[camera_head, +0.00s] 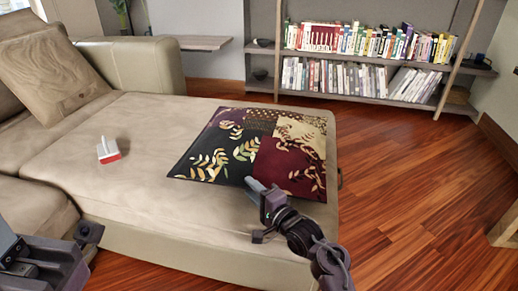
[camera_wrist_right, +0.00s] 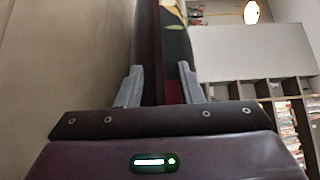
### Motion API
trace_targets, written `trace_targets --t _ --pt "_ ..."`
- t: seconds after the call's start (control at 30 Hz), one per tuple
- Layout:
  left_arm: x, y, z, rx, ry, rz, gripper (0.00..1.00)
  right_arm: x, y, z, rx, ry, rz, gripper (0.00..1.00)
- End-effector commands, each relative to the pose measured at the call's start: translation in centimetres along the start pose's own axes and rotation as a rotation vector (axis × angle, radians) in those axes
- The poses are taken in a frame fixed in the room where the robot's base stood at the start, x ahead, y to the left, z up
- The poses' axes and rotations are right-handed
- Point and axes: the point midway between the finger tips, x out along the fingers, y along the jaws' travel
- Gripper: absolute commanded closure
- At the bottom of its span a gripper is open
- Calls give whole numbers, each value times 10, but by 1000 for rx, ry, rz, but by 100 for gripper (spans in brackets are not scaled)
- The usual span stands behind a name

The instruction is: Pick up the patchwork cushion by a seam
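The patchwork cushion (camera_head: 288,163) lies flat on the beige sofa seat, with purple, maroon, black and cream patches and gold leaf patterns. My right gripper (camera_head: 258,186) is at its front edge. In the right wrist view the fingers (camera_wrist_right: 160,83) stand apart with the cushion's dark edge (camera_wrist_right: 147,50) between them, one finger to each side. Whether they press on the cloth is hard to see. My left gripper (camera_head: 12,243) is at the lower left, away from the cushion and partly cut off by the frame, so its opening is unclear.
The sofa seat (camera_head: 150,190) has bare room left of the cushion. A small red and white object (camera_head: 108,151) lies there. A tan pillow (camera_head: 50,70) leans at the back left. A bookshelf (camera_head: 350,97) stands at the back. Wooden floor (camera_head: 410,200) is clear on the right.

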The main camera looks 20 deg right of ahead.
Motion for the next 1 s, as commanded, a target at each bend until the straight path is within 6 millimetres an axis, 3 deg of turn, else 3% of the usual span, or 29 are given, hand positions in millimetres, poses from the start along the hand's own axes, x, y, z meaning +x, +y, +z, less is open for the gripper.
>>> trace_targets --t 0.03,0.27,0.77,1.0 --pt "0 0 0 0 0 0 100 0 0 0 0 0 0 70" --pt "0 0 0 0 0 0 100 0 0 0 0 0 0 100" --pt "1 0 0 1 1 0 100 0 -3 0 -3 0 -5 100" --pt "10 -1 -1 0 1 -2 100 0 -22 0 -4 -1 -8 100"
